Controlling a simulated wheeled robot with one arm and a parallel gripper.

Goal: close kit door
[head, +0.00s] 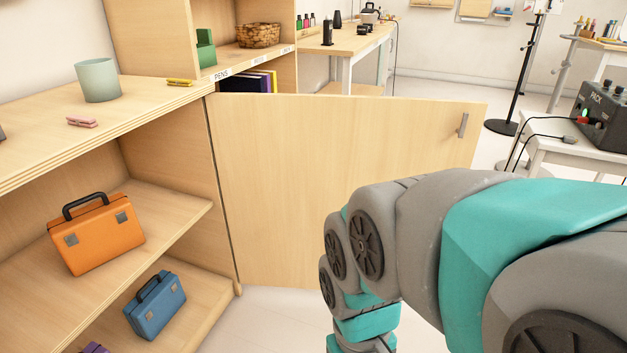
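The kit door (300,160) is a light wooden panel, swung wide open, hinged at the right side of the shelf unit. Its metal handle (462,125) is near the top of its free edge. The open kit cupboard (160,165) holds an orange toolbox (100,235) on the upper shelf and a blue toolbox (156,306) on the lower one. My arm covers the lower right part of the door. My gripper is out of frame below my arm.
On the cupboard top are a grey-green cup (98,80), a pink clip (82,122) and a yellow clip (180,82). A white table (572,158) with a dark box (602,115) and cables stands right of the door. Pale floor (270,325) shows below the door.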

